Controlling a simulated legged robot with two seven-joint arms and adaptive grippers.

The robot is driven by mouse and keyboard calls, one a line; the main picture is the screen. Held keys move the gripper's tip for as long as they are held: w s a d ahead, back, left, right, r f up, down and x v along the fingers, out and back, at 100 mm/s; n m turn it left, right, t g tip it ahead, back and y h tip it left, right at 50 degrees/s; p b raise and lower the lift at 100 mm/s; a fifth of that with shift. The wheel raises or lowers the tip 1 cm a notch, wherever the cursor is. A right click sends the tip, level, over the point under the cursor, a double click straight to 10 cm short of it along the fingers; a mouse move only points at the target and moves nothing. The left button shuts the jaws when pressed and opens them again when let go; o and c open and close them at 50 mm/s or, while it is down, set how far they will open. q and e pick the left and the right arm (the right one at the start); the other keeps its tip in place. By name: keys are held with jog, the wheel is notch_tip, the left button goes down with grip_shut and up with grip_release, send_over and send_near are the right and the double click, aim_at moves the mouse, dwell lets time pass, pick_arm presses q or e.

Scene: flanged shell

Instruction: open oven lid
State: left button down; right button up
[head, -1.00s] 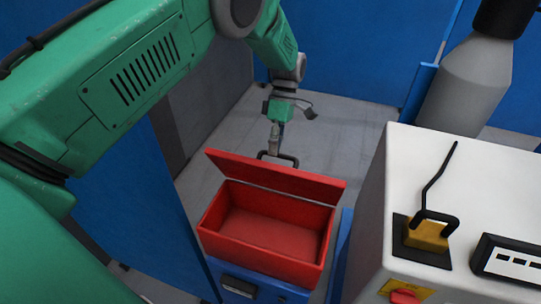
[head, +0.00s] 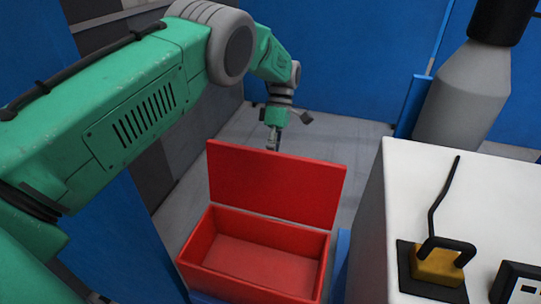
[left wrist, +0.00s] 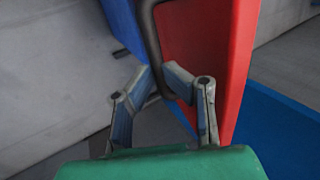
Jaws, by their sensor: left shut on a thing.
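The red oven lid (head: 276,186) stands raised, nearly upright, at the back of the open red box (head: 312,262), whose inside looks empty. My left gripper (head: 273,140) is behind the lid's top edge in the head view, and its fingertips are partly hidden there. In the left wrist view, my left gripper (left wrist: 158,80) is shut on the dark lid handle (left wrist: 151,32), beside the lid's red face (left wrist: 208,50). The handle is hidden behind the lid in the head view. My right gripper is not in view.
A white cabinet (head: 400,190) stands close to the right of the box, with a yellow block and black handle (head: 436,265) on top. A grey cylinder (head: 463,92) rises behind it. Blue walls (head: 350,60) enclose the back. Grey floor (head: 345,140) is clear behind the lid.

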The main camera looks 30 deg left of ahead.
pick_arm(q)
jog(key=shift+s+d+f, duration=0.35)
jog(key=shift+d+f, duration=0.1)
jog(key=shift+f, duration=0.25)
jog(key=c, duration=1.6)
grip_release()
jog(key=shift+o, duration=0.2)
jog(key=shift+w, duration=0.35)
jog(key=v, duration=0.7)
jog(key=shift+w+d, duration=0.15)
jog(key=shift+w, duration=0.3)
